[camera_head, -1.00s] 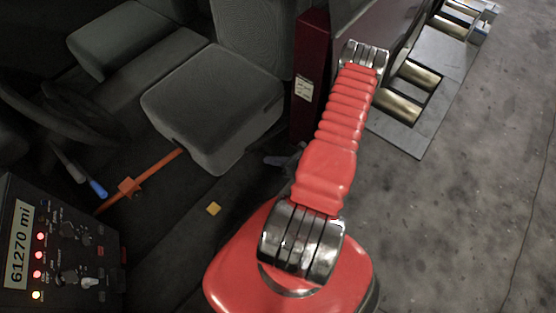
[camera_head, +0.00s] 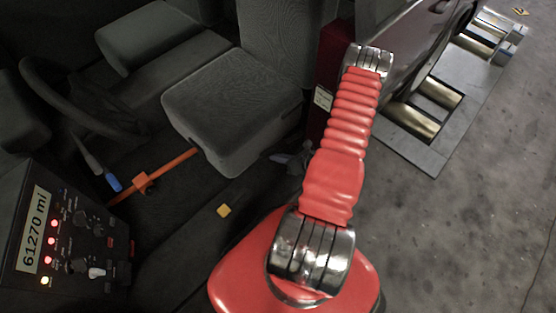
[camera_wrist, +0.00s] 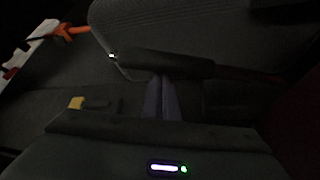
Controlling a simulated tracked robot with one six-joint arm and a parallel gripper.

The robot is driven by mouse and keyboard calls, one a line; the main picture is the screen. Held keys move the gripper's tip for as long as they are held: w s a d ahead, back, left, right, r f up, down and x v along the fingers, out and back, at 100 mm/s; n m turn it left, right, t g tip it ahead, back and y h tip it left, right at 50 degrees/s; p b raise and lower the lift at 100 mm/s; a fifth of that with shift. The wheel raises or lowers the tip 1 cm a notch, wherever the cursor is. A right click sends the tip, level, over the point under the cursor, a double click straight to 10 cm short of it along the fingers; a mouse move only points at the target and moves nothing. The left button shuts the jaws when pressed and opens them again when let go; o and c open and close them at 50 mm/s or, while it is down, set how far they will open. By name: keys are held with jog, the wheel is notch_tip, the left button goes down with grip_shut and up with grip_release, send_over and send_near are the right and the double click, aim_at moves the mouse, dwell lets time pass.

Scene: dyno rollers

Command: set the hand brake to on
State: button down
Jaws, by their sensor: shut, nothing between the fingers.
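My gripper (camera_head: 291,158) shows partly as bluish-grey fingers beside the seat, mostly behind my red arm. In the wrist view my gripper (camera_wrist: 162,88) is shut and empty near the dark seat, apart from the blue grip.
The seat (camera_head: 225,105) and steering wheel (camera_head: 62,98) bound the cabin. A control panel (camera_head: 72,240) reads 61270 mi. A small yellow piece (camera_head: 223,210) lies on the floor. A dark red post (camera_head: 328,95) stands near my arm. Metal rollers (camera_head: 415,120) are set outside on bare concrete.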

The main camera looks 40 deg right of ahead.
dwell(0.3)
jog(key=shift+d+r, duration=0.25)
jog(key=shift+r, duration=0.4)
jog(key=shift+d+r, duration=0.25)
jog(key=shift+r, duration=0.35)
jog(key=shift+w, duration=0.1)
notch_tip(320, 180, down, 4)
jog(key=s+a, duration=0.1)
jog(key=a, duration=0.1)
jog(key=v, duration=1)
jog(key=shift+d, duration=0.15)
jog(key=shift+s+f, duration=0.1)
